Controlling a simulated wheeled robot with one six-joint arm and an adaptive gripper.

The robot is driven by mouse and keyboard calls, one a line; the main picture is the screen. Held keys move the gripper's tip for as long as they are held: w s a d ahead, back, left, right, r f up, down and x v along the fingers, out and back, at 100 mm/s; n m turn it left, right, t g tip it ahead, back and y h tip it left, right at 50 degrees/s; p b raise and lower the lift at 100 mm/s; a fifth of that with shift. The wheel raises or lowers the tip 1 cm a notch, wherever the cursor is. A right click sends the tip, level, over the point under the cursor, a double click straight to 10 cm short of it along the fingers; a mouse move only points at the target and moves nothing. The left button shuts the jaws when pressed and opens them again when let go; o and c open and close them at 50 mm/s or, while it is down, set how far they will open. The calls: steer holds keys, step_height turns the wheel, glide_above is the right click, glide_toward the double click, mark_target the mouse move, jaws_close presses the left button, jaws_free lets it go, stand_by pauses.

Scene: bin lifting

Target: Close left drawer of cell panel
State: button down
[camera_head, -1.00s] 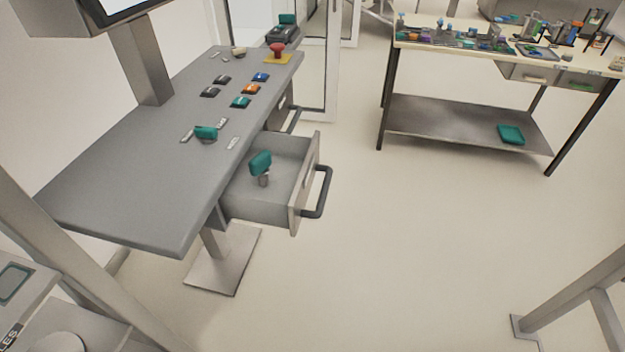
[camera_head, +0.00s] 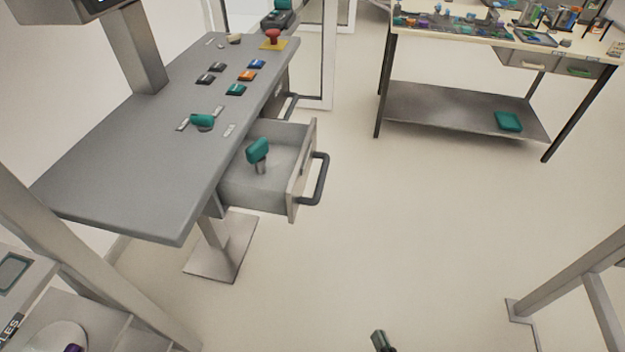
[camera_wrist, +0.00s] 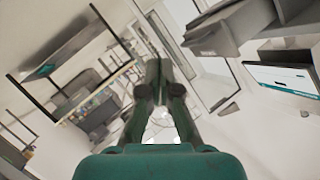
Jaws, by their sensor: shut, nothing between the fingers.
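The cell panel (camera_head: 130,165) is a grey console desk with buttons on top. Its left drawer (camera_head: 262,185) is pulled open toward the right and has a dark bar handle (camera_head: 317,180). A green-headed object (camera_head: 257,152) stands inside it. My gripper (camera_head: 381,340) shows at the bottom edge of the head view, low and well apart from the drawer. In the wrist view my green gripper (camera_wrist: 158,72) has its fingers together, with nothing between them.
A second drawer handle (camera_head: 289,106) sits further back on the panel. A workbench (camera_head: 455,40) with a lower shelf stands at the back right. A metal frame (camera_head: 560,285) stands at the right. The floor between is clear.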

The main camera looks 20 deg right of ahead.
steer(key=w+d+m+y, duration=0.1)
steer(key=w+m, duration=0.2)
steer(key=w, duration=0.7)
steer(key=m+t+y, duration=0.3)
steer(key=m+y, duration=0.1)
steer(key=y, duration=0.1)
glide_toward(318, 187)
step_height(318, 187, up, 3)
steer(key=d, duration=0.2)
steer(key=x, duration=0.3)
steer(key=a+x, duration=0.1)
steer(key=x, duration=0.6)
steer(key=shift+a+f, duration=0.4)
steer(key=shift+a, duration=0.05)
steer(key=shift+w+a, duration=0.45)
steer(key=shift+a, duration=0.2)
steer(key=shift+a, duration=0.1)
